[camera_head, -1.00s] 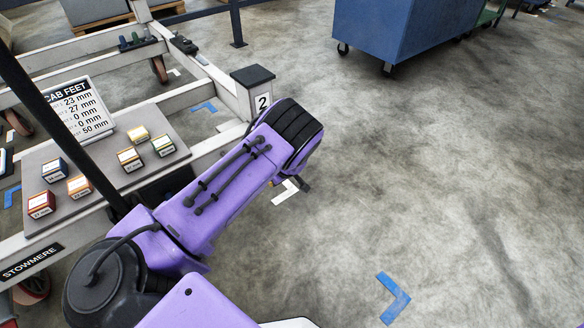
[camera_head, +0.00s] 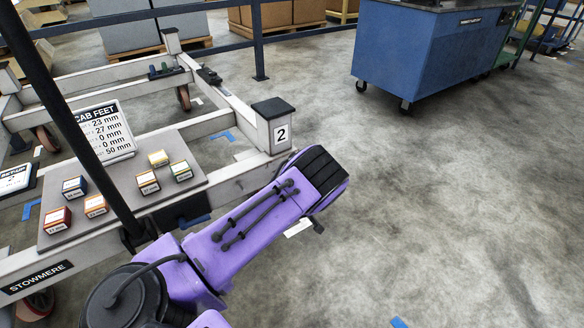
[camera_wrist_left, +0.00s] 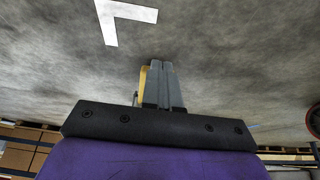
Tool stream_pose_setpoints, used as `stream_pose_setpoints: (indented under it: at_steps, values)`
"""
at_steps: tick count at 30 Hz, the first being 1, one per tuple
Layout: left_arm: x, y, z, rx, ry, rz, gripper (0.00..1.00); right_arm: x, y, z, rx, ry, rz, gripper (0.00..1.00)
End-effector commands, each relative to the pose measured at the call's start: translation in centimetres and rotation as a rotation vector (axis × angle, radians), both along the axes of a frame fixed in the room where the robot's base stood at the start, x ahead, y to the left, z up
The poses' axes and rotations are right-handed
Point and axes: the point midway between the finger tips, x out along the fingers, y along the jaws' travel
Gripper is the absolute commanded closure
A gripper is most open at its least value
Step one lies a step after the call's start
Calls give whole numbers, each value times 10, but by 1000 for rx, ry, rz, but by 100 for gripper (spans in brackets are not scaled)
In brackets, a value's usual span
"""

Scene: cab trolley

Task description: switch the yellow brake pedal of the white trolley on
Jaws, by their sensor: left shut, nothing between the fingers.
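The white trolley (camera_head: 238,182) stands at the left of the head view, with a dark-topped corner post (camera_head: 272,126) marked 2. My purple left arm reaches across beside this corner. In the head view its gripper is hidden beyond the arm, except perhaps a small dark tip below the wrist. In the left wrist view my left gripper (camera_wrist_left: 162,64) is shut and empty, low over the floor. A narrow yellow piece shows just left of the fingers there, partly hidden; I cannot tell whether it is the brake pedal. No yellow pedal shows in the head view. My right gripper is out of view.
A grey board (camera_head: 115,203) on the trolley carries several small coloured blocks and a CAB FEET sign (camera_head: 104,130). A dark upright pole crosses in front. A blue cabinet (camera_head: 428,55) on casters stands at the back right. The floor right of the trolley is clear.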

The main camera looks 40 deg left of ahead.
Motion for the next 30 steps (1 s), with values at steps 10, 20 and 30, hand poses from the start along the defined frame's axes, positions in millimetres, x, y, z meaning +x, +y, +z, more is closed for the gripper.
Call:
stream_pose_setpoints:
  at_steps: [10, 20, 30]
  values:
    - [-4, -4, 31, 0, -2, 6, 100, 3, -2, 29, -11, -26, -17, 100]
    - [-17, -48, 88, 2, -1, 11, 100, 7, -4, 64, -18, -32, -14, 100]
    - [-23, -74, 110, 1, -1, 14, 100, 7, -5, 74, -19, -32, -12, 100]
